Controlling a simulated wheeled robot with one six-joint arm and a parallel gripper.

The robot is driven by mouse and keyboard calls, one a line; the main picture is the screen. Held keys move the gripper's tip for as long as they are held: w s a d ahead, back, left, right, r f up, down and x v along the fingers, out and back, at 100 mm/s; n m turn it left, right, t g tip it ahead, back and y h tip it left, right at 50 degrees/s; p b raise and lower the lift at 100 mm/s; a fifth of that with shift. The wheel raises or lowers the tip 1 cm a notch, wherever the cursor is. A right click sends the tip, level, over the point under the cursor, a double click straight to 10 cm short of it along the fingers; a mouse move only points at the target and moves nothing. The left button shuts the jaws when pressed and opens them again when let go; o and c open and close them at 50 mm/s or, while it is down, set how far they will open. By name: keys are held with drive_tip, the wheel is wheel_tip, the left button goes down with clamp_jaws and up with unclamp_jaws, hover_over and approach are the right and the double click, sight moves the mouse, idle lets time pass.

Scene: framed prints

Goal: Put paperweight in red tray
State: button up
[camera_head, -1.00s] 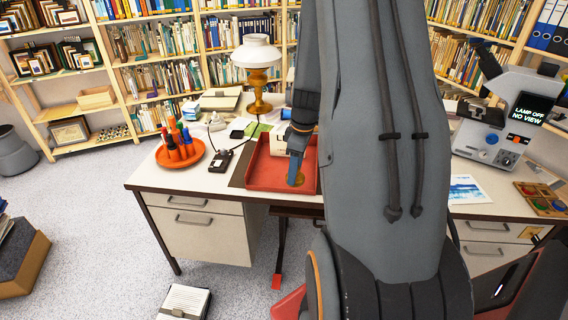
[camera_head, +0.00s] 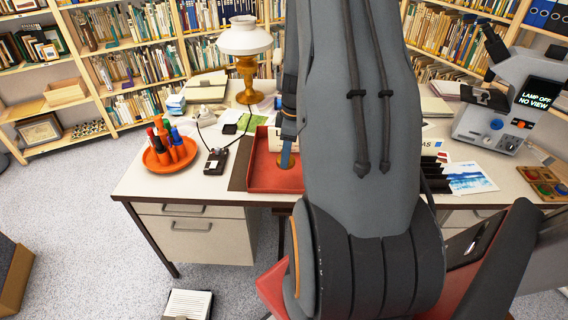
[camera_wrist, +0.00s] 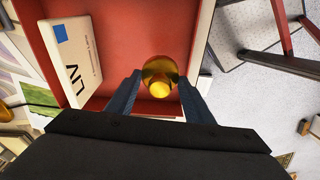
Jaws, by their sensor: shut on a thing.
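The paperweight (camera_wrist: 160,72) is a round, glossy amber-gold piece, held between the fingertips of my gripper (camera_wrist: 160,84) in the wrist view. My gripper is shut on it. The red tray (camera_head: 268,181) sits on the desk, and its red floor (camera_wrist: 120,30) lies behind the paperweight in the wrist view. My gripper (camera_head: 285,158) is over the tray in the head view, where my arm hides the tray's right part. I cannot tell whether the paperweight touches the tray floor.
A white box with a blue square (camera_wrist: 72,60) stands in the tray. Left of the tray are a black device (camera_head: 216,160) and an orange dish (camera_head: 160,164) of pens. A lamp (camera_head: 246,60) stands behind, and a microscope (camera_head: 490,122) at right.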

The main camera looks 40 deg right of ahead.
drive_tip(key=shift+f+p, duration=0.85)
drive_tip(key=shift+f, duration=2.65)
drive_tip(key=shift+f, duration=0.15)
drive_tip(key=o, duration=1.4)
drive_tip(key=r+b, duration=0.1)
drive_tip(key=r, duration=0.3)
drive_tip(key=r+b, duration=0.1)
drive_tip(key=r, duration=0.3)
drive_tip(key=s+d+r+b, duration=0.1)
drive_tip(key=r, duration=0.3)
drive_tip(key=shift+r, duration=0.1)
drive_tip(key=s+a+r+m, duration=0.2)
drive_tip(key=a+m, duration=0.1)
drive_tip(key=a, duration=0.6)
drive_tip(key=s+a+r+m, duration=0.2)
drive_tip(key=s+a+r, duration=0.1)
drive_tip(key=a, duration=0.7)
drive_tip(key=s+a+r+m+h, duration=0.1)
drive_tip(key=s+a+r+m, duration=0.1)
drive_tip(key=a, duration=0.8)
drive_tip(key=shift+s+r+m, duration=0.35)
drive_tip(key=shift+s+m, duration=0.1)
drive_tip(key=shift+m, duration=0.35)
